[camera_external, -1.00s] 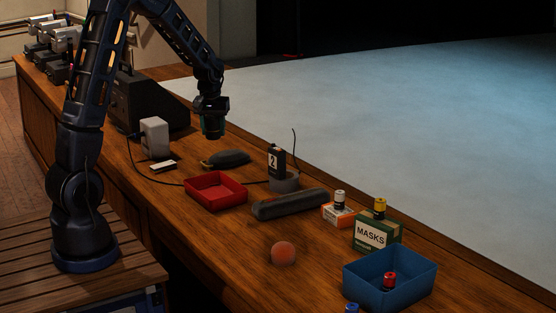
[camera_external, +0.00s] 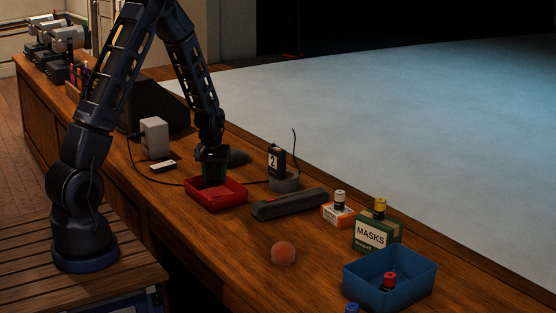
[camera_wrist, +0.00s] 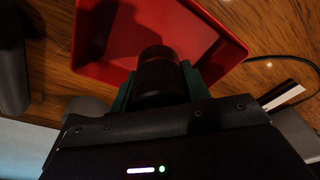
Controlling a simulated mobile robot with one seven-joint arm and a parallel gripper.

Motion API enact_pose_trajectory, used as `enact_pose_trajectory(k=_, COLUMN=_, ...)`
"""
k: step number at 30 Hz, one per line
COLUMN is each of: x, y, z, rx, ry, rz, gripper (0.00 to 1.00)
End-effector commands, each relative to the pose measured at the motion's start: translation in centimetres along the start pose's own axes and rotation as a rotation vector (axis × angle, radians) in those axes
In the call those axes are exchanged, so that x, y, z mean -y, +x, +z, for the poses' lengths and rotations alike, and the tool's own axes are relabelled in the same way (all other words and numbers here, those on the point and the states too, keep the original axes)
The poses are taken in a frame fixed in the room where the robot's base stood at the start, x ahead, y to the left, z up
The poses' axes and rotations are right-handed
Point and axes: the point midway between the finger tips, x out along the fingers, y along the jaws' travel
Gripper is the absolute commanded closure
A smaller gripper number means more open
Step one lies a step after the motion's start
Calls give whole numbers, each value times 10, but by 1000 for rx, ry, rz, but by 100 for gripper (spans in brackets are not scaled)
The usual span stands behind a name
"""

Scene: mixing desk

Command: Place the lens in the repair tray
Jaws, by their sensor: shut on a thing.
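The lens (camera_wrist: 162,68) is a dark, ribbed cylinder in the wrist view. My gripper (camera_wrist: 160,84) is shut on it, with a green finger on either side. In the external view my gripper (camera_external: 213,166) points down at the far left part of the red tray (camera_external: 228,202), with its end low over the tray. The lens is hard to tell from the dark fingers there. In the wrist view the lens overlaps the near part of the red tray (camera_wrist: 128,28). I cannot tell whether the lens touches the tray floor. The tray looks empty otherwise.
A dark long case (camera_external: 290,204) and a grey holder with a "2" pack (camera_external: 276,162) stand to the right. A blue bin (camera_external: 408,291) and an orange ball (camera_external: 283,254) are nearer the front. A cable runs behind the tray.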

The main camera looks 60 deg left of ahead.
Motion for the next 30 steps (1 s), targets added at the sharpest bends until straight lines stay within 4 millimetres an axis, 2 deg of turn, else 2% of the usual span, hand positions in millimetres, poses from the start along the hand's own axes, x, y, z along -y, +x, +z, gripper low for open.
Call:
enact_pose_trajectory(k=7, x=0, y=14, z=2, rx=0, ry=0, rz=0, gripper=86)
enact_pose_trajectory(k=15, x=0, y=43, z=7, rx=1, ry=1, rz=0, gripper=86)
enact_pose_trajectory(k=27, x=0, y=47, z=7, rx=0, ry=1, rz=1, gripper=86)
enact_pose_trajectory(k=28, x=0, y=46, z=7, rx=0, ry=1, rz=1, gripper=48)
enact_pose_trajectory(k=30, x=0, y=46, z=7, rx=0, ry=1, rz=1, gripper=34)
